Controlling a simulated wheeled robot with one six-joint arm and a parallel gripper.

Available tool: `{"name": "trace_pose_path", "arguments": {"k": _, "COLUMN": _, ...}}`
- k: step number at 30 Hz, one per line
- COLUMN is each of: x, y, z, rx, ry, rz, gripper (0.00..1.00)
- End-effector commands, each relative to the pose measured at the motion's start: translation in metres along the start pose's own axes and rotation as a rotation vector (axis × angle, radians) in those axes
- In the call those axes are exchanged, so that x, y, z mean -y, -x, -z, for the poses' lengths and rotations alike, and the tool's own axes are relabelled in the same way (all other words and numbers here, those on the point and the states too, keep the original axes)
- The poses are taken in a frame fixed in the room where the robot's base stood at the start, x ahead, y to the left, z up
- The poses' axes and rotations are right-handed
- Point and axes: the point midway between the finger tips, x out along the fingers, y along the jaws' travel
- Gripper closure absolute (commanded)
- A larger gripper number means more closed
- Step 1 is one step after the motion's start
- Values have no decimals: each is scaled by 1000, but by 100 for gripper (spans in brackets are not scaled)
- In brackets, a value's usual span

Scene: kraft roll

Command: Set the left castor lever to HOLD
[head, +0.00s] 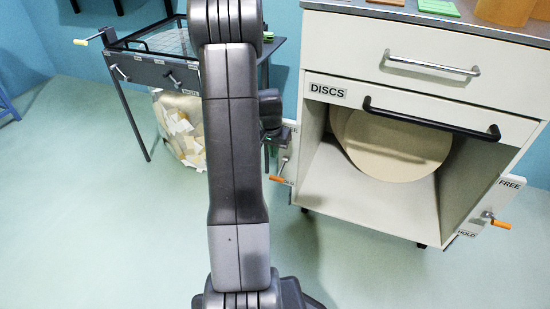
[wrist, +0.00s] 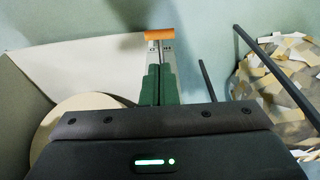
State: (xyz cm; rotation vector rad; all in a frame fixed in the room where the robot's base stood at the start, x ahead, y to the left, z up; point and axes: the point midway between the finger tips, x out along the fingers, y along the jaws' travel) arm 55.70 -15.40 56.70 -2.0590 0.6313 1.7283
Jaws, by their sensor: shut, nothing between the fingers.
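The left castor lever shows an orange handle (head: 279,180) beside the lower left side of the white cabinet (head: 368,196) in the head view. I cannot tell whether the tips touch the handle.
The right castor lever (head: 501,224) sits on a plate marked FREE at the top and HOLD at the bottom. Round tan discs (head: 395,148) stand in the open cabinet bay. A dark-framed table (head: 155,72) and a bag of scraps (head: 182,130) are at left. Floor in front is clear.

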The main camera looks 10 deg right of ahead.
Motion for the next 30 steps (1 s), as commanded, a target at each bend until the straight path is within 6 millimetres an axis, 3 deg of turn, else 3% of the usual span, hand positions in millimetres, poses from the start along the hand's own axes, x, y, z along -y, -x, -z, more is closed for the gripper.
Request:
{"name": "trace_pose_path", "arguments": {"k": 9, "x": -1, "y": -71, "z": -2, "rx": 4, "ry": 0, "rz": -2, "gripper": 100}}
{"name": "trace_pose_path", "arguments": {"k": 15, "x": -1, "y": -107, "z": -2, "rx": 3, "ry": 1, "rz": -1, "gripper": 100}}
{"name": "trace_pose_path", "arguments": {"k": 21, "x": 0, "y": -124, "z": -2, "rx": 2, "ry": 1, "rz": -1, "gripper": 100}}
{"name": "trace_pose_path", "arguments": {"k": 30, "x": 0, "y": -126, "z": -1, "rx": 1, "ry": 2, "rz": 0, "gripper": 100}}
